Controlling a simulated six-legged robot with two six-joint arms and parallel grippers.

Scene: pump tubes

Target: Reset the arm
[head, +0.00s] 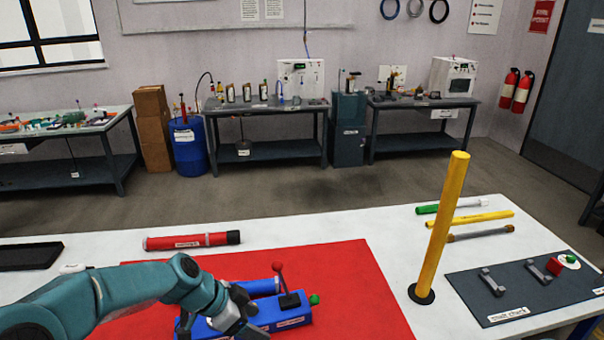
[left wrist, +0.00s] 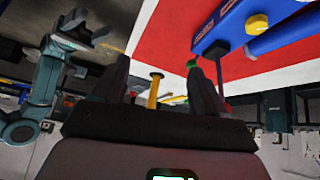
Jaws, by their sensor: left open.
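My left arm comes in from the left in the head view. Its gripper (head: 236,312) is low beside the left end of the blue pump (head: 292,317), overlapping it in the picture; contact cannot be told. The pump has a red-knobbed lever (head: 278,268) and a green end (head: 314,299). In the left wrist view, my left gripper (left wrist: 163,75) has its fingers apart with nothing between them. The blue pump (left wrist: 228,25) is beyond the right finger. Another teal arm, mine, shows at upper left there, its gripper (left wrist: 88,30) with jaws apart and empty.
The pump is on a red mat (head: 355,290) on a white table. A red tube (head: 192,241) lies behind it. A tall yellow post (head: 443,225) stands at right, near several lying tubes and a dark board (head: 520,308). A black tray (head: 30,256) is at left.

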